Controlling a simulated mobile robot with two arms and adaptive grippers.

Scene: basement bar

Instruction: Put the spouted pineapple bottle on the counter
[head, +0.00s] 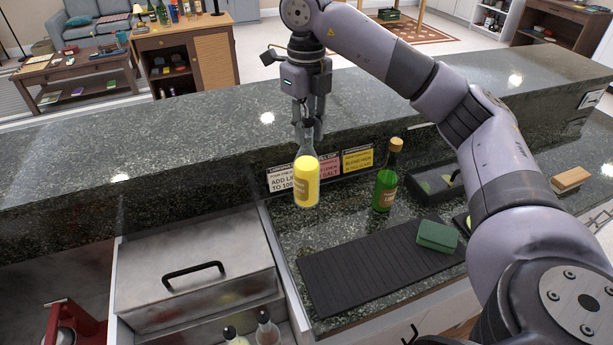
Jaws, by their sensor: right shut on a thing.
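My right gripper (308,130) comes down from above, shut on the neck of the pineapple bottle (306,182). The bottle has a clear upper part and a bright yellow body with a label. It hangs upright in the air in front of the raised back ledge, over the left part of the lower counter as seen from here. The counter (310,235) is dark speckled stone. The bottle's spout is hidden between the fingers. My left gripper is out of view.
A green bottle (385,187) stands right of the held bottle. A black ribbed mat (365,270) carries a green sponge (437,236). A black tray (425,187) is behind. Label cards (357,160) line the ledge. A metal lidded bin (195,270) and two bottle tops (267,327) are at lower left.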

